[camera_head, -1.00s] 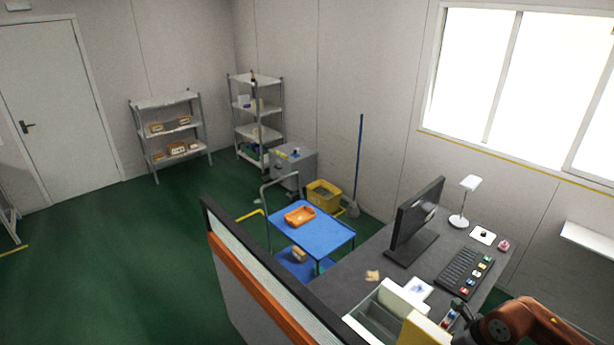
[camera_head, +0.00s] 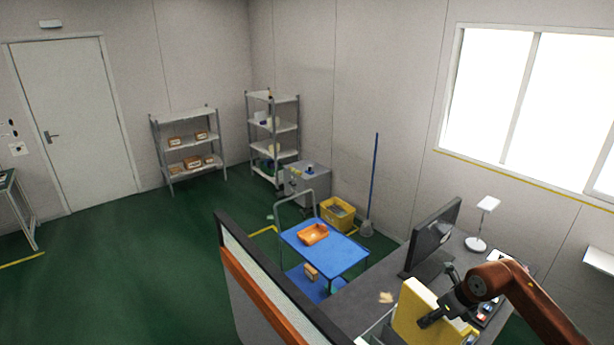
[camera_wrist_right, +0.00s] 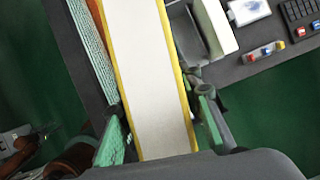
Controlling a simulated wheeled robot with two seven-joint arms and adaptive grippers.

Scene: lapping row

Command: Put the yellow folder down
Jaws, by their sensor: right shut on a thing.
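The yellow folder (camera_head: 418,312) is a thick yellow box-like file with pale contents. My right gripper (camera_head: 440,318) is shut on it, and it stands roughly upright at the near end of the grey desk (camera_head: 358,298). In the right wrist view the folder (camera_wrist_right: 152,75) shows its long white inner side between two yellow edges, between my green-padded fingers (camera_wrist_right: 163,135). I cannot tell whether its lower edge touches anything. My left gripper does not show.
A partition (camera_head: 262,285) with an orange band runs left of the desk. A monitor (camera_head: 432,238) and a lamp (camera_head: 478,243) stand on the desk. In the wrist view a grey and white holder (camera_wrist_right: 212,28) is right of the folder. A blue cart (camera_head: 345,254) with an orange tray is beyond.

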